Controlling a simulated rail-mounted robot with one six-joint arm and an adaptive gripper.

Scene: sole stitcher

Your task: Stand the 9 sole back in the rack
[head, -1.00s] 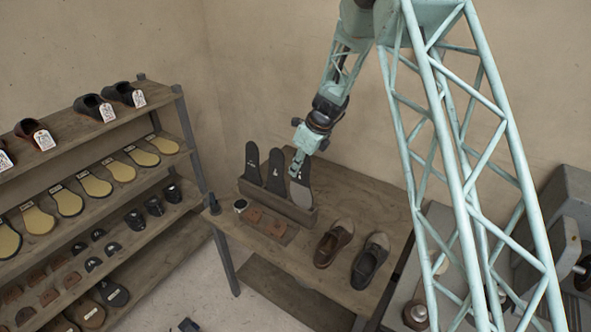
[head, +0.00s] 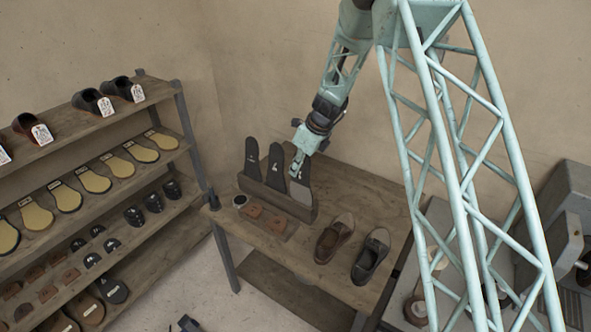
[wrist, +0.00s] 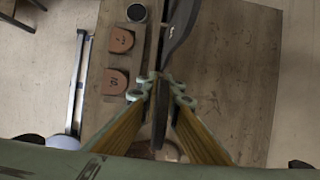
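The wooden rack (head: 262,192) stands on the table, with two dark soles upright in its left and middle places. The 9 sole (head: 301,191), dark with a grey lower part and a pale mark, is upright at the rack's right end. Its number is too small to read. My gripper (head: 300,166) is at its upper part. In the wrist view, my gripper's fingertips (wrist: 161,88) close on the thin dark edge of the sole (wrist: 159,118). I cannot tell whether its lower end touches the rack's floor.
Brown leather pieces (head: 265,217) and a small round tin (head: 240,201) lie in front of the rack. A brown shoe (head: 334,240) and a black shoe (head: 370,256) stand to the right on the table (head: 300,252). A stocked shelf (head: 150,205) stands at the left.

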